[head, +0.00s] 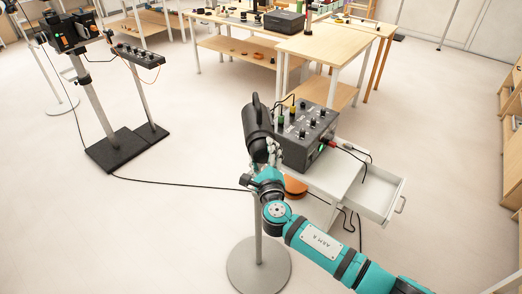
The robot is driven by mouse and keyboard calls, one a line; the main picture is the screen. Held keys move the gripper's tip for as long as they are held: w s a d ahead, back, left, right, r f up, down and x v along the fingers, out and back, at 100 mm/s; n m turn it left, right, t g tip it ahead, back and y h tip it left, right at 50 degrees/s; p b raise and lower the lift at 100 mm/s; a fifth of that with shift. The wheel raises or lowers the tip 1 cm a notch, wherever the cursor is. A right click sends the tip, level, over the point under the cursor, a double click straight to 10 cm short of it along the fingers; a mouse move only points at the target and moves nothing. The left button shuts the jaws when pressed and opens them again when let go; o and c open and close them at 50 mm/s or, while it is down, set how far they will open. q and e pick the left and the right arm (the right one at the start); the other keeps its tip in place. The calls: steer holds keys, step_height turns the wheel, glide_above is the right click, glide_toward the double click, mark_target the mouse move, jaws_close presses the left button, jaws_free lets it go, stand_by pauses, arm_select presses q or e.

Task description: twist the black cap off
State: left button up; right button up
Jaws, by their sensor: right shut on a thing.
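A black cylinder-shaped device (257,117) with a dark upright fin on top sits on a grey pole stand with a round base (258,268), near the middle of the head view. My right gripper (270,152) is at the near, lower end of this device. Its pale fingers are shut on the black cap at that end. The cap is mostly hidden by the fingers and wrist, and its edge against the body cannot be made out. My left gripper is not in view.
A grey control box (304,138) with knobs and plugged cables stands just right of the device on a white cabinet with an open drawer (376,194). An orange-brown item (294,187) shows beside my wrist. A cable (180,184) crosses the floor. Open floor lies left.

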stand_by(0.3)
steer(key=shift+r+n+p, duration=0.2)
steer(key=shift+n+p, duration=0.4)
steer(key=shift+p, duration=0.25)
steer(key=shift+n+p, duration=0.7)
steer(key=shift+p, duration=0.1)
steer(key=shift+f, duration=0.1)
steer(key=shift+n, duration=0.3)
steer(key=shift+p, duration=0.45)
steer(key=shift+n, duration=1.4)
